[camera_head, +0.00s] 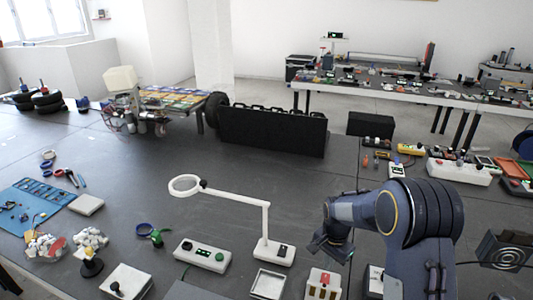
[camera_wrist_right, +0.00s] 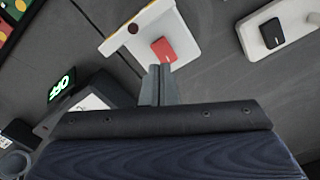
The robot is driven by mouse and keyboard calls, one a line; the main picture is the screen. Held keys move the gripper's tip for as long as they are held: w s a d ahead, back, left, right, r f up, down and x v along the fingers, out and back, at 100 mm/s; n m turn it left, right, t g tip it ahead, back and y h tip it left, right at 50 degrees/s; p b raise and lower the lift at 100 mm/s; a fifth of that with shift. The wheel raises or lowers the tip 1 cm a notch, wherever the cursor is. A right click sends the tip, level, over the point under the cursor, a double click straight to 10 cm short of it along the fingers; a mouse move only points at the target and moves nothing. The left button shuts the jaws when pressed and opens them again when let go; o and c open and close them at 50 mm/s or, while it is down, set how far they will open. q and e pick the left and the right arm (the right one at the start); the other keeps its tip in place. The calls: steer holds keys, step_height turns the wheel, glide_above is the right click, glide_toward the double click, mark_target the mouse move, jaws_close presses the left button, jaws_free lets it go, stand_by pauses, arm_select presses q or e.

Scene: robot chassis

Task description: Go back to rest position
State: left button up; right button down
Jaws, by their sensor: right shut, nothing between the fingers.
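My right arm comes in from the lower right in the head view. Its gripper (camera_head: 332,246) points down and to the left above the dark table (camera_head: 345,200). In the right wrist view the two fingers of the right gripper (camera_wrist_right: 158,82) are together with nothing between them. Their tips overlap the lower edge of a white panel with a red switch (camera_wrist_right: 163,50); I cannot tell whether they touch it. My left arm and left gripper are not in view.
A white ring lamp (camera_head: 235,195) stands left of the right gripper. A white switch box (camera_head: 322,284) and a white button box (camera_head: 202,255) are at the front. A black case (camera_head: 272,132) stands farther back. Bare table lies between.

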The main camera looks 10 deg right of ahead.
steer(key=s+a+r+n+t+y, duration=0.2)
steer(key=s+r+n+t+y, duration=0.3)
steer(key=s+r, duration=1.4)
steer(key=s+a+f+n, duration=0.1)
steer(key=s+n, duration=0.1)
steer(key=s, duration=0.3)
steer(key=s+a+n+h, duration=0.1)
steer(key=s+n, duration=0.1)
steer(key=s, duration=0.2)
steer(key=shift+s+a+f+n+t, duration=0.3)
steer(key=shift+s+f, duration=0.05)
